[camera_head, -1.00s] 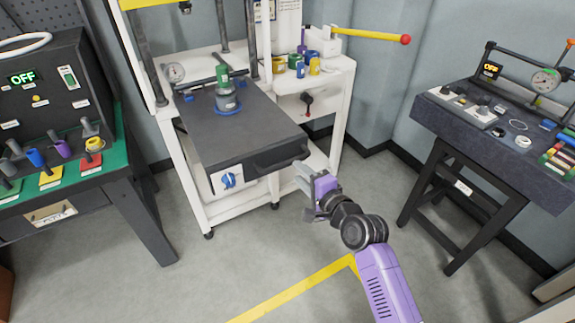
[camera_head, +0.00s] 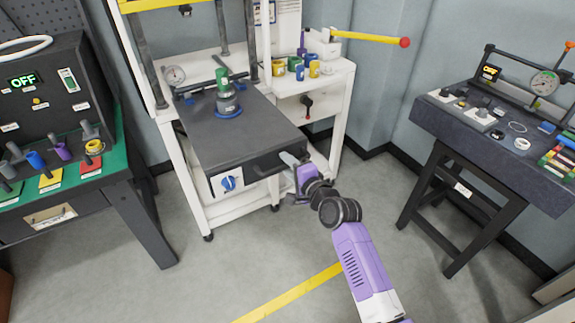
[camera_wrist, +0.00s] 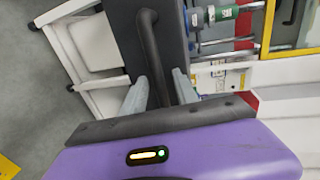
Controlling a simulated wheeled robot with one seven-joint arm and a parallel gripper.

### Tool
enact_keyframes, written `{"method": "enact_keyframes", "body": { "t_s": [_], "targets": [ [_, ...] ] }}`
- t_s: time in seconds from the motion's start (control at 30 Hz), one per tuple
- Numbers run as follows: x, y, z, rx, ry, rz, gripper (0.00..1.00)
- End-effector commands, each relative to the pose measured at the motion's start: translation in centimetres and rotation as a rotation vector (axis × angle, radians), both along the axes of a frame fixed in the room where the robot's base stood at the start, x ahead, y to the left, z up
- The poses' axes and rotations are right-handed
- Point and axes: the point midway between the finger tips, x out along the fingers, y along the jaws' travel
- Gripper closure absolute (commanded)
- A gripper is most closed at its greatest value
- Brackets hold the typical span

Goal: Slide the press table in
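The press table (camera_head: 240,135) is a dark grey slab extending forward out of the white press frame. A dark bar handle runs along its front edge; the handle (camera_wrist: 150,50) shows clearly in the wrist view. My gripper (camera_head: 288,160) is at the right part of that front edge. In the wrist view my gripper (camera_wrist: 160,90) is open, one pale finger on each side of the handle's near end. I cannot tell whether either finger touches it. A grey-and-green fixture (camera_head: 226,97) stands on the table over a blue ring.
A blue knob (camera_head: 228,183) sits on the panel below the slab. A white side shelf (camera_head: 330,80) with small coloured pots and a red-tipped yellow lever (camera_head: 370,38) is right of the press. A green-topped bench (camera_head: 115,150) is left and a dark test table (camera_head: 470,145) right. Floor in front is clear.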

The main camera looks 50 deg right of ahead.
Motion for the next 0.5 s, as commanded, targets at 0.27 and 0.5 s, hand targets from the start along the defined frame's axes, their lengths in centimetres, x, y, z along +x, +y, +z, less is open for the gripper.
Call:
{"method": "enact_keyframes", "body": {
  "t_s": [0.27, 0.5],
  "targets": [
    [0.0, 0.0, 0.0, 0.0, 0.0, 0.0, 0.8],
    [-0.01, 0.0, -0.01, 0.0, 0.0, 0.0, 1.0]
  ]
}}
